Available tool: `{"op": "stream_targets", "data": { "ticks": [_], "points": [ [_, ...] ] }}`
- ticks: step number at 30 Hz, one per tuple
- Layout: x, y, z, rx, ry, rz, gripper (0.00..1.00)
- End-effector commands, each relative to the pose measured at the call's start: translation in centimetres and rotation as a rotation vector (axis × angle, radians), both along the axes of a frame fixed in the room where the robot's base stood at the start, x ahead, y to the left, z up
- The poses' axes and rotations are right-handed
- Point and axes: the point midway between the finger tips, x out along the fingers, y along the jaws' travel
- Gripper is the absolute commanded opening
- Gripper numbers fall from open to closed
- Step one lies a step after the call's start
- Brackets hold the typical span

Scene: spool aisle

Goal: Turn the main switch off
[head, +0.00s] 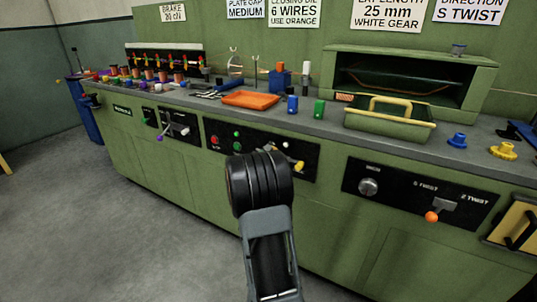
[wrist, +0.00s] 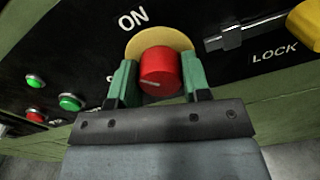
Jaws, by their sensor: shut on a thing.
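The main switch is a red round knob (wrist: 160,70) on a yellow disc (wrist: 181,41), set in a black panel, in the wrist view. "ON" is printed above it. Another label at its left is mostly hidden by a finger. A pale line on the knob's face points to the left. My gripper (wrist: 160,82) is shut on the knob, one green finger on each side. In the head view my arm covers the knob and the gripper.
In the wrist view a yellow handle (wrist: 305,27) marked LOCK is close at the right. Green buttons (wrist: 70,102) and a red button (wrist: 31,117) are at the left. In the head view an orange-knobbed lever (head: 432,216) is farther right. The floor at left is clear.

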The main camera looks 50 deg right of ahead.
Motion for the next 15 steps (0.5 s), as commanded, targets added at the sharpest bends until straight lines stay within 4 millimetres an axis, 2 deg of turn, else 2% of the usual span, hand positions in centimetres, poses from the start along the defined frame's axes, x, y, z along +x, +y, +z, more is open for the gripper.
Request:
{"op": "stream_targets", "data": {
  "ticks": [15],
  "points": [
    [0.04, 0.03, 0.35, -0.114, 0.473, 0.001, 0.2]
  ]
}}
